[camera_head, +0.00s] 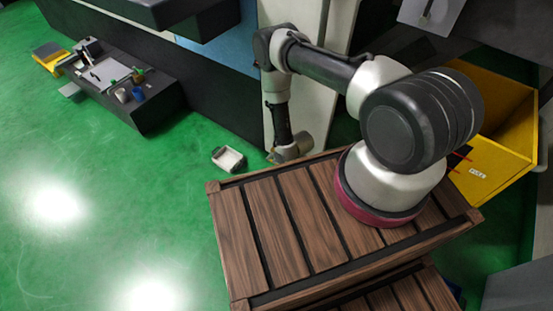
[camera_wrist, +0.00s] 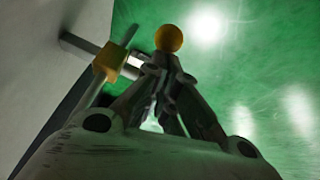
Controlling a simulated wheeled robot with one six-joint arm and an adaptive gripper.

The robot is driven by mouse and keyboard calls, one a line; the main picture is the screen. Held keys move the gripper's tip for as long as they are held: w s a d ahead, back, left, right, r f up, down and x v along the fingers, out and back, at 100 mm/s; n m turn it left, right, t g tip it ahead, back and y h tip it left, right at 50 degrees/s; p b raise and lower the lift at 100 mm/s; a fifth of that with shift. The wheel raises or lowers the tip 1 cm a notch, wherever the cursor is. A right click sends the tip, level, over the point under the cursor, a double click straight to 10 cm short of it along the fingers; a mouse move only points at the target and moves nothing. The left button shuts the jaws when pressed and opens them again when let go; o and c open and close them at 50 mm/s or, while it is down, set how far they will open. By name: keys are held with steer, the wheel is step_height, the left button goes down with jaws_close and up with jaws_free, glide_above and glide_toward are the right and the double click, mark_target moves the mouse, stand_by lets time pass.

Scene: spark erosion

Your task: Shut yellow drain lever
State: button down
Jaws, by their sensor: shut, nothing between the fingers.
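The drain lever shows in the wrist view as a yellow ball knob (camera_wrist: 169,38) just beyond my fingertips. Left of it, a yellow fitting (camera_wrist: 108,62) sits on a grey rod beside a metal pipe (camera_wrist: 85,48) coming out of a pale panel. My gripper (camera_wrist: 164,62) is shut and empty, its fingertips close beneath the ball in the picture. I cannot tell whether they touch it. In the head view, my gripper (camera_head: 276,157) is low by the pale machine panel (camera_head: 300,95), and the lever cannot be made out there.
A small pale tray (camera_head: 229,159) lies on the green floor left of my gripper. A dark bench (camera_head: 155,108) with small items stands at upper left. A yellow bin (camera_head: 510,115) is at right. Open green floor lies at left.

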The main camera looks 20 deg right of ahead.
steer(key=shift+s+d+f, duration=0.25)
steer(key=shift+s+f, duration=0.2)
steer(key=shift+f, duration=0.1)
steer(key=shift+w, duration=0.1)
stand_by(0.4)
